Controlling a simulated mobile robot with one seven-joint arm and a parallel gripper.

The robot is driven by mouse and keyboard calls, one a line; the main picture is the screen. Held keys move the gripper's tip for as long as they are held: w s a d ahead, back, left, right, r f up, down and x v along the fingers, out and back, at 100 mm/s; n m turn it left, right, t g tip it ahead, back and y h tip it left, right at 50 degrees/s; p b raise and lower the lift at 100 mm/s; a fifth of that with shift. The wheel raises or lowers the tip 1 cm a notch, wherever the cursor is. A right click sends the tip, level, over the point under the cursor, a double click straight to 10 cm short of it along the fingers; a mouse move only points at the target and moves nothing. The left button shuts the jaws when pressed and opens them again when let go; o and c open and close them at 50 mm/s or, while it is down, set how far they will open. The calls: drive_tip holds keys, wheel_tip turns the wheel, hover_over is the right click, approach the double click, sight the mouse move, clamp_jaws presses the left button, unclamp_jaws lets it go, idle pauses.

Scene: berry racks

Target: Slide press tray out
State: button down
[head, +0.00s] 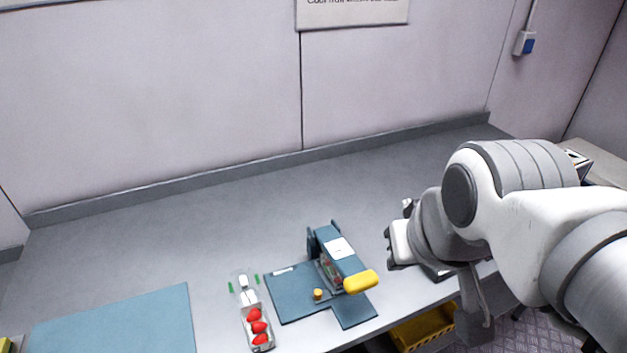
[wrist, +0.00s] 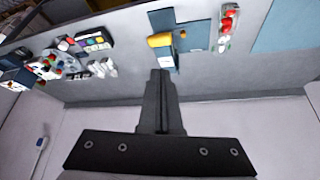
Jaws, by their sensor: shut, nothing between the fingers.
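The press (head: 340,252) stands on a dark blue base plate (head: 287,298) near the front edge of the table, with a thick yellow handle (head: 361,282) at its front right. A small yellow knob (head: 318,294) sits low at its front left, by what looks like the tray, whose outline I cannot make out. In the wrist view the yellow handle (wrist: 160,40) and blue base (wrist: 193,36) show beyond my fingertips. My gripper (head: 388,248) is to the right of the press, apart from it. Its fingers (wrist: 160,74) are shut and empty.
A narrow holder with red strawberries (head: 257,327) lies left of the press. A light blue mat (head: 115,322) covers the table's left front. Several items (wrist: 75,52) crowd the left of the wrist view. A yellow crate (head: 424,328) is below the table edge. The back is clear.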

idle(0.3)
drive_tip(key=c, duration=1.2)
unclamp_jaws()
drive_tip(key=shift+w, duration=0.15)
drive_tip(key=shift+c, duration=0.2)
drive_tip(key=shift+o, duration=1.2)
drive_tip(key=shift+w+a, duration=0.2)
drive_tip(key=shift+w, duration=0.1)
drive_tip(key=shift+o, duration=1.3)
drive_tip(key=w+a+f+m+g+y+p, duration=0.1)
drive_tip(key=w+a+f+m+g+p, duration=0.1)
drive_tip(key=w, duration=0.7)
drive_tip(key=shift+w+a+f+g, duration=0.35)
drive_tip(key=shift+a+f+g, duration=0.25)
drive_tip(key=shift+a+f, duration=0.3)
drive_tip(key=m+g+h+p, duration=0.1)
drive_tip(key=m+g, duration=0.1)
hover_over(318, 291)
wheel_tip(318, 291, down, 10)
wheel_tip(318, 291, down, 18)
drive_tip(key=shift+r, duration=0.25)
clamp_jaws()
